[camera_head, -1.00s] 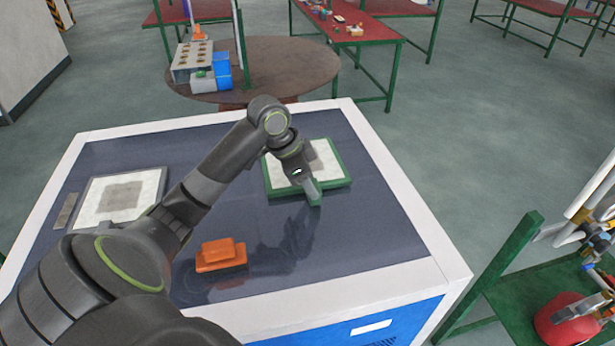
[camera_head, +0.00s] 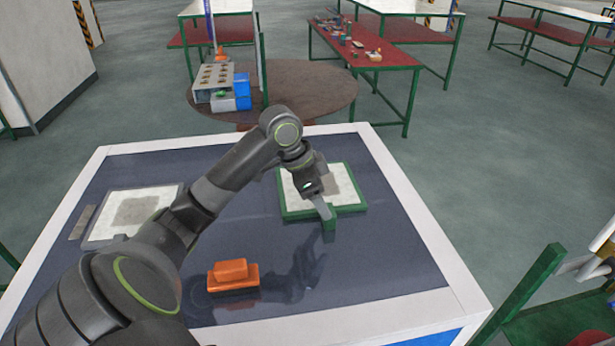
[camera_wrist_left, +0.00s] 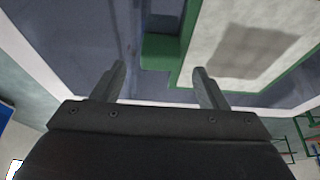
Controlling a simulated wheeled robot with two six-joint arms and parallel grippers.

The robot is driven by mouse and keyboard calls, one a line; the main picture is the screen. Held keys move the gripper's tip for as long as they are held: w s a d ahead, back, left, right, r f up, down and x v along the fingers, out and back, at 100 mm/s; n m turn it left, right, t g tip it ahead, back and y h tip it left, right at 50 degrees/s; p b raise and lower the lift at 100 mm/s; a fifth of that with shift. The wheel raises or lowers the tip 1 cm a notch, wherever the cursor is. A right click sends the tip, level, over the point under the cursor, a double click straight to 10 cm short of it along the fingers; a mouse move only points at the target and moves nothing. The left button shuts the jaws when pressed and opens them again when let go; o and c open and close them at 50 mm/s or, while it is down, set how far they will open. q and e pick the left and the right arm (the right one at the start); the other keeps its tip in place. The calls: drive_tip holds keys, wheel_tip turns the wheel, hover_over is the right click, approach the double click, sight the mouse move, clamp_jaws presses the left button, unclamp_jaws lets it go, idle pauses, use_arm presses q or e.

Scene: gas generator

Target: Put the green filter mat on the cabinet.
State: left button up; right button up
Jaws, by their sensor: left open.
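The green filter mat (camera_head: 343,187), a green frame around a pale pad with a grey patch, lies flat on the dark top of the cabinet (camera_head: 405,270). Its short green handle sticks out at the front right, and also shows in the left wrist view (camera_wrist_left: 160,52). My left gripper (camera_head: 324,208) is at this handle, partly covering the mat. In the left wrist view my left gripper (camera_wrist_left: 161,80) is open, with the handle just ahead of its fingertips, in line with the gap. Nothing is held. My right gripper is not seen.
An orange block (camera_head: 232,275) stands on the cabinet top in front. A pale, grey-framed mat (camera_head: 105,226) lies at the left beside a small grey strip (camera_head: 81,222). A round table (camera_head: 305,97) with a rack stands behind. The cabinet's right side is clear.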

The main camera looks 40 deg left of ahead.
use_arm(q)
drive_tip(key=b+v, duration=0.2)
drive_tip(key=v, duration=0.7)
drive_tip(key=shift+b, duration=0.35)
